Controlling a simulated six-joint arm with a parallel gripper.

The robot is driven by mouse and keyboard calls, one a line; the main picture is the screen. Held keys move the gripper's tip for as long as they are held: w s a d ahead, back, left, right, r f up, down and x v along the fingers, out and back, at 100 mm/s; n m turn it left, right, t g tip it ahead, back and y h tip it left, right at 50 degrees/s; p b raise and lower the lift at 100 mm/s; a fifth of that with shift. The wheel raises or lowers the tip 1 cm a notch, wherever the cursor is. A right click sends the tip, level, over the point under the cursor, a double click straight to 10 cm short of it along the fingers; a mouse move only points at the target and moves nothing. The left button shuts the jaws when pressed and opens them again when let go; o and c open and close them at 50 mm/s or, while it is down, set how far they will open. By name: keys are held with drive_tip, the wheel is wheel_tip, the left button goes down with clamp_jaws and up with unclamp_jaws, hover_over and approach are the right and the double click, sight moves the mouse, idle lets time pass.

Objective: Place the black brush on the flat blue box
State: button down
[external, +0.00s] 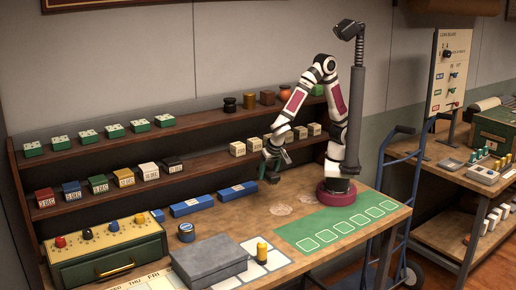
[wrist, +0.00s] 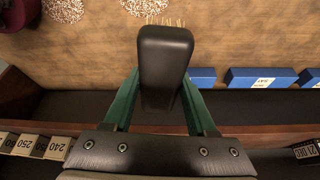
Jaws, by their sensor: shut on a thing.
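My gripper (external: 271,163) is above the back part of the workbench, in front of the lower shelf. In the wrist view its two green fingers (wrist: 163,88) are shut on the black brush (wrist: 165,52), one on each side. Pale bristles show at the brush's far end, over the wooden bench top. In the external view the brush is too small and dark to make out clearly. A large flat grey-blue box (external: 208,262) lies at the bench's front. Long bright blue boxes (external: 192,206) lie at the back; several also show in the wrist view (wrist: 260,77).
A yellow-topped green case (external: 105,250) with knobs stands at left. A round dark tin (external: 186,232) is behind the grey-blue box. A yellow bottle (external: 262,250) stands right of it. A green mat (external: 340,226) lies at right. Shelves (external: 120,195) with small blocks run along the back.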

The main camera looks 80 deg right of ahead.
drive_tip(key=w+a+r+n+y, duration=0.3)
drive_tip(key=w+a+n, duration=0.4)
drive_tip(key=a+n, duration=0.4)
drive_tip(key=w+a+r+n+y, duration=0.35)
drive_tip(key=w+a+n, duration=0.4)
drive_tip(key=a, duration=0.65)
drive_tip(key=n, duration=0.1)
hover_over(216, 244)
drive_tip(key=d, duration=0.2)
drive_tip(key=f, duration=0.6)
drive_tip(key=shift+s+a+f, duration=0.1)
drive_tip(key=shift+s+f, duration=0.15)
drive_tip(key=shift+s, duration=0.15)
drive_tip(key=f, duration=0.4)
drive_tip(key=shift+s+a, duration=0.15)
drive_tip(key=shift+a, duration=0.1)
drive_tip(key=shift+f, duration=0.2)
drive_tip(key=shift+c, duration=1)
unclamp_jaws()
drive_tip(key=shift+f, duration=0.1)
